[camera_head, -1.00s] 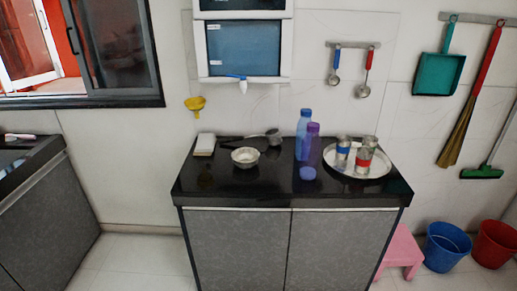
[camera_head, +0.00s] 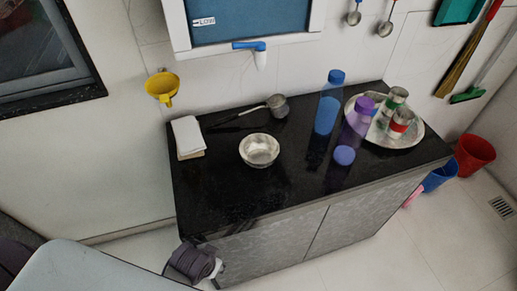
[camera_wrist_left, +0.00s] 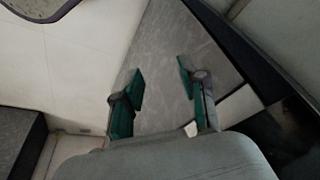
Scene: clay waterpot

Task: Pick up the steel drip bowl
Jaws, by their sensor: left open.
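The steel drip bowl (camera_head: 259,151) sits upright on the black counter (camera_head: 225,202), left of the middle, in the head view. It looks empty, and nothing touches it. My left gripper (camera_wrist_left: 160,88) shows in the left wrist view with its two green-padded fingers spread apart and nothing between them. It faces the grey cabinet front (camera_wrist_left: 175,50), and the bowl is not in that view. In the head view, part of my left arm shows at the lower left, below the counter's front edge and away from the bowl. My right gripper is not in view.
A blue bottle (camera_head: 328,104), a purple bottle (camera_head: 357,122) and a steel tray (camera_head: 410,137) with glasses stand to the right. A tap (camera_head: 260,57) hangs above.

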